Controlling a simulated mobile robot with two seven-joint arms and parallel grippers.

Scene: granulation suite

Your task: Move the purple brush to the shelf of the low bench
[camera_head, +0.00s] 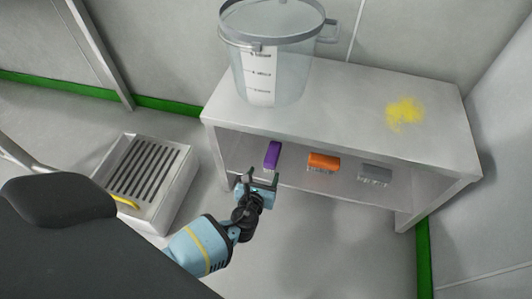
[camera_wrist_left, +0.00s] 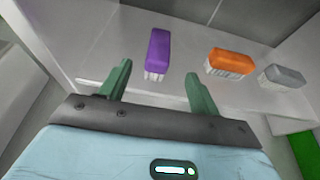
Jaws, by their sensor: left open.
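The purple brush (camera_head: 272,154) lies on the shelf of the low bench (camera_head: 340,112), at the left end of a row of brushes. In the left wrist view the purple brush (camera_wrist_left: 158,52) is just beyond my fingertips, its pale bristles facing down. The shelf (camera_wrist_left: 110,50) is the surface under it. My left gripper (camera_head: 259,177) is open and empty at the front of the shelf. In the left wrist view its two green fingers (camera_wrist_left: 157,78) are spread, with the brush ahead between their lines and apart from them. My right gripper does not show.
An orange brush (camera_head: 324,161) and a grey brush (camera_head: 374,174) lie to the right on the shelf. A slotted metal box (camera_head: 146,172) stands on the floor at left.

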